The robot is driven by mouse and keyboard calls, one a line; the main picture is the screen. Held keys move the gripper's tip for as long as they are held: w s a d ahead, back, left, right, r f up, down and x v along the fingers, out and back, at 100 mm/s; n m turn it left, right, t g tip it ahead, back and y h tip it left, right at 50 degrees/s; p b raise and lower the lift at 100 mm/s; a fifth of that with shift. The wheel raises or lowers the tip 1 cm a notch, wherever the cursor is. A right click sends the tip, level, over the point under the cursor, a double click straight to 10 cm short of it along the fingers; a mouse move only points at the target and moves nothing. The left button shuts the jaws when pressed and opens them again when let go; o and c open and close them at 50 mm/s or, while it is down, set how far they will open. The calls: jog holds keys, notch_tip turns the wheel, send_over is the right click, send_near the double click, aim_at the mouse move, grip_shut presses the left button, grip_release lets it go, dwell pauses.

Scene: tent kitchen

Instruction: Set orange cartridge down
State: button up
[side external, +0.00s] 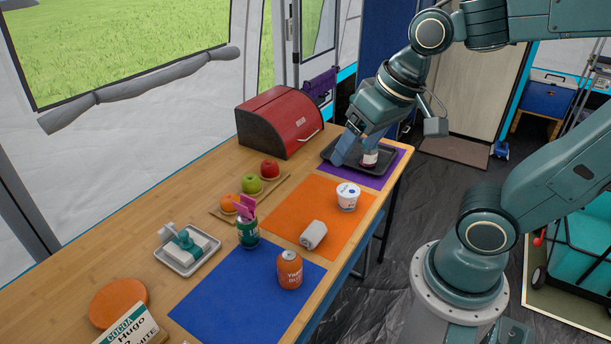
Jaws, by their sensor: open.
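An orange cartridge (290,271) with white lettering stands upright on the blue mat (225,305) at the front of the table. My gripper (360,150) is at the far end of the table, low over a black tray (334,151) and well away from the orange cartridge. It is open. A small jar (370,160) with a dark and white label is right at the fingers, in or over the tray. The near finger and the arm hide part of the tray, and I cannot tell whether the fingers touch the jar.
On the orange mat (305,195) are a white tub (347,196) and a grey rolled cloth (313,235). A red bread box (280,120) is left of the tray. Fruit lies on a board (228,214).

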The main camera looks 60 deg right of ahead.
jog(key=shift+s+d+r+n+t, duration=0.15)
jog(key=shift+s+r+n, duration=0.25)
jog(key=shift+s, duration=0.3)
jog(key=shift+s+r+n+t, duration=0.2)
jog(key=shift+s+n, duration=0.35)
jog(key=shift+s, duration=0.1)
jog(key=shift+s+d+r+n+t, duration=0.15)
jog(key=shift+s+r+n, duration=0.25)
jog(key=shift+s, duration=0.3)
jog(key=shift+f, duration=0.1)
